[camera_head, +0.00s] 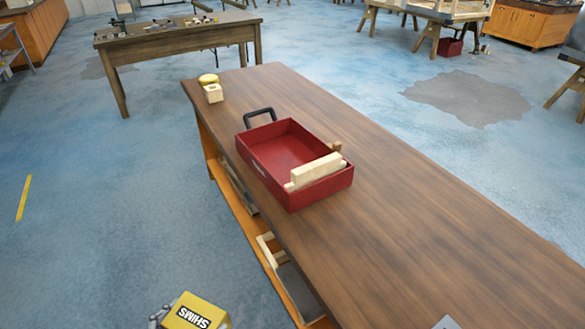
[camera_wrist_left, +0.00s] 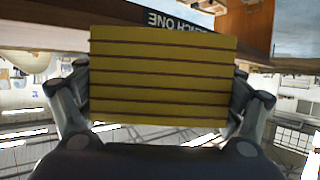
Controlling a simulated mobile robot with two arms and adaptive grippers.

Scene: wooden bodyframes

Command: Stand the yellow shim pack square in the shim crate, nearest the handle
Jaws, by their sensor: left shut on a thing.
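The yellow shim pack (camera_head: 197,313), marked SHIMS, is at the bottom edge of the head view, over the floor left of the bench. My left gripper (camera_wrist_left: 162,95) is shut on it, one finger on each side. The wrist view shows the pack's layered yellow face (camera_wrist_left: 163,72). The red shim crate (camera_head: 324,187) stands on the bench, its black handle (camera_head: 259,114) at the far-left end. Pale wooden pieces (camera_head: 317,169) stand at the crate's near end. The floor by the handle looks empty. My right gripper is not in view.
The wooden bench (camera_head: 420,220) is mostly clear right of and in front of the crate. A pale block (camera_head: 213,93) with a yellow round thing (camera_head: 208,79) sits at its far-left corner. A shelf (camera_head: 235,190) with wood lies under the bench's left edge.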

